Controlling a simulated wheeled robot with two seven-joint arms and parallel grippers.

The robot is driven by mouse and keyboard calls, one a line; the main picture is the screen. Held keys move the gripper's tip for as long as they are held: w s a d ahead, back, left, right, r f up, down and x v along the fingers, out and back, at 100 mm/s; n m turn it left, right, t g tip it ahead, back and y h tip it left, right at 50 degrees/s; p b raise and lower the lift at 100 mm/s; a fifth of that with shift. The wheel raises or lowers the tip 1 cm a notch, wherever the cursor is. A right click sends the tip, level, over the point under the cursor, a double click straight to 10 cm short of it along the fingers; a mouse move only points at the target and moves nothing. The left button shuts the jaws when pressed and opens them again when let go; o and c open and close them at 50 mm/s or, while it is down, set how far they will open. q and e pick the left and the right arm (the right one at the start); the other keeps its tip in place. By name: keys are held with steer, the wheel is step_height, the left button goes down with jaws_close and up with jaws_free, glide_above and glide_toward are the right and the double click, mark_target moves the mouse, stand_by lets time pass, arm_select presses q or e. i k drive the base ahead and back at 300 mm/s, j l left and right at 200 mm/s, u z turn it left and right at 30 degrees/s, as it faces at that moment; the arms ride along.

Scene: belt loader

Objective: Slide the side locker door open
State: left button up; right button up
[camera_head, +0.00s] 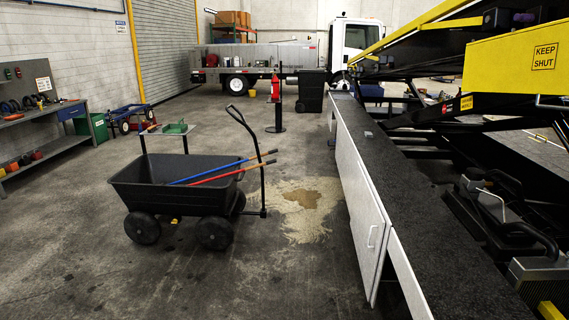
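The side locker (362,165) is a long white cabinet under the dark textured deck (400,180) of the belt loader, right of the middle. Its door (360,205) is a white panel with a slim vertical handle (372,236) near its near edge. A dark slanting gap shows between this edge and the nearer white panel (408,285). I cannot tell whether the gap is an opening into the locker. Neither of my grippers is in view, and nothing touches the handle.
A black garden cart (165,190) with blue- and red-handled tools stands left of the locker. A sandy spill (308,205) lies on the floor between them. A black bin (311,92) stands near the locker's far end.

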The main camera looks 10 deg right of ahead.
mark_target(367, 222)
steer(key=i+l+z, duration=0.2)
steer(key=i+z, duration=0.3)
steer(key=i, duration=0.2)
steer(key=i+z, duration=0.45)
steer(key=i, duration=0.25)
